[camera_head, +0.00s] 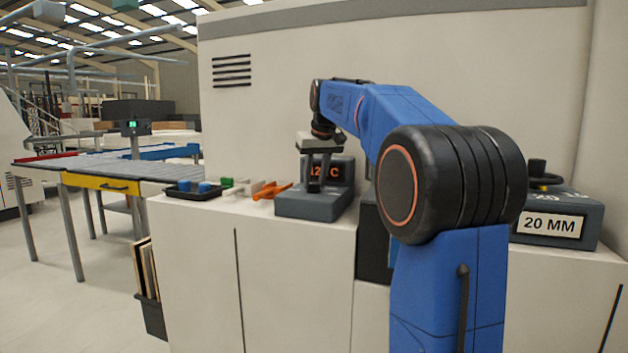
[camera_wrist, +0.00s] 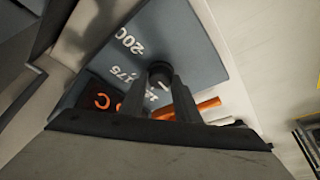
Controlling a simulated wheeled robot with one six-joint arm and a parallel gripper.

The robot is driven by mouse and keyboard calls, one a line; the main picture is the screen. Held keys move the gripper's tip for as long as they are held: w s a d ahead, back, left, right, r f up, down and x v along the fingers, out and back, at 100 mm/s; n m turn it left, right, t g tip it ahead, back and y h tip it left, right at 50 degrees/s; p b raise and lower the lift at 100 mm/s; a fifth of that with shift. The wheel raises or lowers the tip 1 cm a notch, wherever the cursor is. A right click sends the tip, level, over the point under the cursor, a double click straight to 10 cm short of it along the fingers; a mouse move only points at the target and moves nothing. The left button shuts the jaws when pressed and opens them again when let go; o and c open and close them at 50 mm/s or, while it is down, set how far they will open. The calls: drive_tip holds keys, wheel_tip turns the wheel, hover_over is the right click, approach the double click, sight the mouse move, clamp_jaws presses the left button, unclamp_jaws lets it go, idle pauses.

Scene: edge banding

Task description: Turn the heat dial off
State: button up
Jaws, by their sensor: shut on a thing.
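The heat dial is a dark round knob (camera_wrist: 160,72) on a grey control box (camera_head: 312,205) with numbers such as 200 and 175 printed around it. A display (camera_head: 330,171) with orange characters stands at the back of the box. My gripper (camera_head: 319,188) points down over the box. In the wrist view its two dark fingers (camera_wrist: 160,95) close on either side of the knob. In the head view the gripper hides the knob and part of the display.
Left of the box lie orange (camera_head: 272,190), white and green tools. A black tray (camera_head: 195,191) with blue pieces is further left. A grey box labelled 20 MM (camera_head: 553,224) with a black knob stands at the right. A roller table (camera_head: 100,172) stands at the left.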

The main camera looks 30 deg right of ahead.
drive_tip(key=shift+n, duration=0.4)
drive_tip(key=o, duration=1)
drive_tip(key=shift+o, duration=0.2)
drive_tip(key=d+v, duration=0.1)
drive_tip(key=v, duration=1.6)
drive_tip(key=shift+a+r, duration=0.2)
drive_tip(key=shift+a, duration=0.05)
